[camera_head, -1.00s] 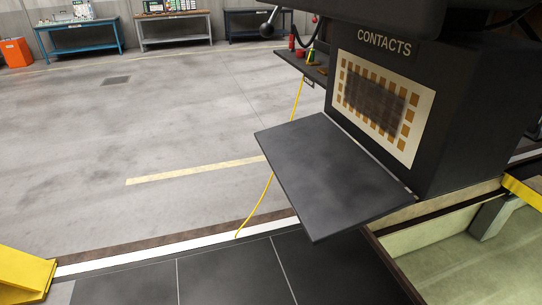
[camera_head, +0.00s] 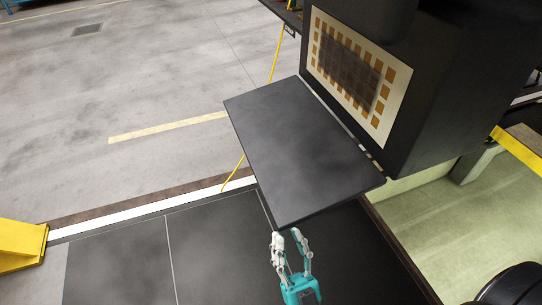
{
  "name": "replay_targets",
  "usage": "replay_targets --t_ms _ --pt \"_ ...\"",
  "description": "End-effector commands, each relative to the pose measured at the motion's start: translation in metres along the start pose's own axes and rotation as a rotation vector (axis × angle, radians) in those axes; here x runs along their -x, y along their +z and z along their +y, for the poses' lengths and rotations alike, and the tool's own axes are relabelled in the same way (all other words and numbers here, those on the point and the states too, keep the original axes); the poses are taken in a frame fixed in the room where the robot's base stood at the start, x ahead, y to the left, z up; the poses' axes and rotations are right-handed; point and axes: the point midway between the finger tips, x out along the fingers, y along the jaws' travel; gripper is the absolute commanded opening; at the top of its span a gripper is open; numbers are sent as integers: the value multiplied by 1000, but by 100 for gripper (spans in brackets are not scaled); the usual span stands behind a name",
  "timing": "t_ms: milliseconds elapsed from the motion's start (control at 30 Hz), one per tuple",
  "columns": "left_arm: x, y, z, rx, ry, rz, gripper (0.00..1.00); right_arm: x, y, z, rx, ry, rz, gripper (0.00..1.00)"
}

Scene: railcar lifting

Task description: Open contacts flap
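The contacts flap (camera_head: 300,150) is a flat dark grey panel. It is swung down and sticks out from the lower edge of the contacts box (camera_head: 440,85), leaving the box front uncovered. On that front, a cream panel with orange contact squares (camera_head: 357,75) around a dark grid shows plainly. My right gripper (camera_head: 287,237), teal with grey fingers, is at the bottom centre, close to the flap's near outer edge. Its fingers are apart with nothing visible between them. I cannot tell whether a fingertip touches the flap. My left gripper is out of view.
Dark floor plates (camera_head: 120,255) lie below, with a white edge strip beyond. A yellow cable (camera_head: 233,172) hangs behind the flap. A yellow block (camera_head: 20,245) stands at the left. A pale pit (camera_head: 430,225) opens at the right. The concrete floor (camera_head: 130,85) is clear.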

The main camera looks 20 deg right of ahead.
Motion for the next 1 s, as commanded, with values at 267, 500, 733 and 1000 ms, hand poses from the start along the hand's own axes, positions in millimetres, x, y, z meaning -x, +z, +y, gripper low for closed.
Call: replay_targets --t_ms 267,500,733,1000 --pt "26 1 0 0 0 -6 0 -62 -3 0 0 1 3 23" --pt "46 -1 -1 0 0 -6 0 -114 -2 0 -1 0 1 23" --pt "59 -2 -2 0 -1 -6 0 -150 0 0 -1 0 -2 23" --pt "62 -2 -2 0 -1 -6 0 -162 2 0 -1 0 -4 23"
